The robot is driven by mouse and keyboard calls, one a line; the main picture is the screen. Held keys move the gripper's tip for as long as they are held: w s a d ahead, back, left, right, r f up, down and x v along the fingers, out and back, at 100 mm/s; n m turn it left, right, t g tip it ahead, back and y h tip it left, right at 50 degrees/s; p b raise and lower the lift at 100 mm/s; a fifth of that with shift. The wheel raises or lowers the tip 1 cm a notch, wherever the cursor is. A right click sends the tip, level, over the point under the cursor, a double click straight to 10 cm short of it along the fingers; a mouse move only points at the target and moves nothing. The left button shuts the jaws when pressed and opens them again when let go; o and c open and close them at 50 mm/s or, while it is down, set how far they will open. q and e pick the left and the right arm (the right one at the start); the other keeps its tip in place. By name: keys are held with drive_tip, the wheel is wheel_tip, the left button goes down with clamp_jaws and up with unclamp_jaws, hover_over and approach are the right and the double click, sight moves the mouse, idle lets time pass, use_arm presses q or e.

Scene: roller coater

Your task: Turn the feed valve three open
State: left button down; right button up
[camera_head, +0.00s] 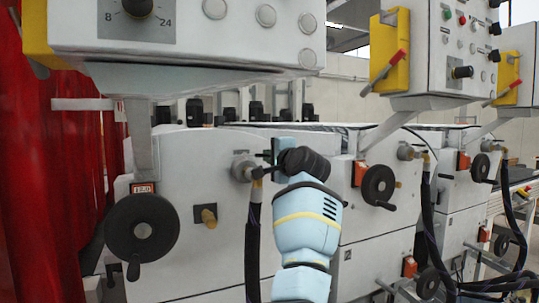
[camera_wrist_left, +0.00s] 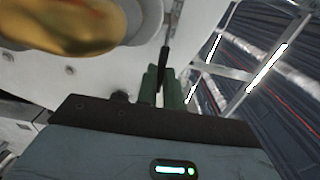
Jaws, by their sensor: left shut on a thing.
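A feed valve (camera_head: 242,168) with a brass fitting and a black hose hanging from it sits on the front of the pale machine in the head view. My left gripper (camera_head: 275,152) is just to the right of it, partly hidden by my own wrist. In the left wrist view the green fingers of my left gripper (camera_wrist_left: 163,88) are closed on a thin dark valve lever (camera_wrist_left: 165,60). A large brass part (camera_wrist_left: 65,25) fills the upper left of that view. I cannot read any number on the valve. My right gripper is not in view.
A black handwheel (camera_head: 142,228) stands left, a second handwheel (camera_head: 378,185) right. Another valve (camera_head: 406,152) with a hose is farther right. A control box (camera_head: 185,35) overhangs the top left. A red curtain (camera_head: 60,160) hangs at the left.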

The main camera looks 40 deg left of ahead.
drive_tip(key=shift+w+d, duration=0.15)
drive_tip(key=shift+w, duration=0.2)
use_arm(q)
drive_tip(key=c, duration=1.5)
unclamp_jaws()
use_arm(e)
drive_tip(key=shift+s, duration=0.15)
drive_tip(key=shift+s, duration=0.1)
use_arm(q)
drive_tip(key=b+v, duration=0.1)
drive_tip(key=v, duration=0.6)
drive_tip(key=shift+s+d, duration=0.25)
drive_tip(key=shift+d, duration=0.1)
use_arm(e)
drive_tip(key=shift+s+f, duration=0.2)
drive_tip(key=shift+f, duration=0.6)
